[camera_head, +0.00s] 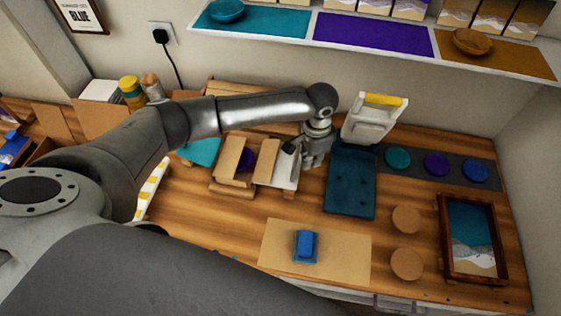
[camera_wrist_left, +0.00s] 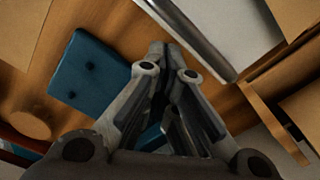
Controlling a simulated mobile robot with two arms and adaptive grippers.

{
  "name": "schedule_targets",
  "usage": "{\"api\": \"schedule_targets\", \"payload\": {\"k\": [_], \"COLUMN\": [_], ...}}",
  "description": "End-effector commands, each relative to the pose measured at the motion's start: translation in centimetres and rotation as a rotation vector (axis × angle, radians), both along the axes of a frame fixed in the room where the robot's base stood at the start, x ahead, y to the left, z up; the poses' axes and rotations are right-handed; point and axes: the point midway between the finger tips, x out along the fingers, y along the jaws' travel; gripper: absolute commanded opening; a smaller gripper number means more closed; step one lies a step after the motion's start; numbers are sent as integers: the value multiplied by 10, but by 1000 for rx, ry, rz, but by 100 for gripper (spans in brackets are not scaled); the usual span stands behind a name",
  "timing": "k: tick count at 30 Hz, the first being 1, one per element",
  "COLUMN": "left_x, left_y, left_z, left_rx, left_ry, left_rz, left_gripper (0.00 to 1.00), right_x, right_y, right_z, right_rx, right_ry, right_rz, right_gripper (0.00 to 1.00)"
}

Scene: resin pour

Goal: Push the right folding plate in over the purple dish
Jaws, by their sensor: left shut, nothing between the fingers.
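The purple dish (camera_head: 246,160) shows as a small strip between two wooden folding plates on a low wooden stand. The left plate (camera_head: 231,155) lies on its left side, and the right folding plate (camera_head: 267,160) on its right side. The plates hide much of the dish. A pale flat piece (camera_head: 285,174) shows just right of the right plate. My left gripper (camera_head: 312,163) points down right of the stand, over the wooden table. In the left wrist view its fingers (camera_wrist_left: 167,55) are shut and empty. My right gripper is not in view.
A dark teal board (camera_head: 350,180) lies close to the right of my left gripper, with a white device with a yellow handle (camera_head: 374,117) behind it. A tan mat with a blue block (camera_head: 306,245) lies in front. Wooden discs (camera_head: 406,219) and a framed tray (camera_head: 471,238) stand right.

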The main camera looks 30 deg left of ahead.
Motion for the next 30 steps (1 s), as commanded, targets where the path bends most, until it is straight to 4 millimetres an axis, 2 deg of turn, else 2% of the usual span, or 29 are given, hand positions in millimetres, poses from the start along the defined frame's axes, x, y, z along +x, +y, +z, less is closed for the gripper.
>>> {"api": "schedule_targets", "payload": {"k": [5,30], "left_x": [-1,-16], "left_y": [5,55], "left_z": [1,1], "left_rx": [1,3], "left_ry": [1,2], "left_rz": [1,2], "left_gripper": [0,0], "right_x": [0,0], "right_y": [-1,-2], "right_z": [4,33], "right_rx": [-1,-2], "right_ry": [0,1], "right_rz": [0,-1], "right_gripper": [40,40]}}
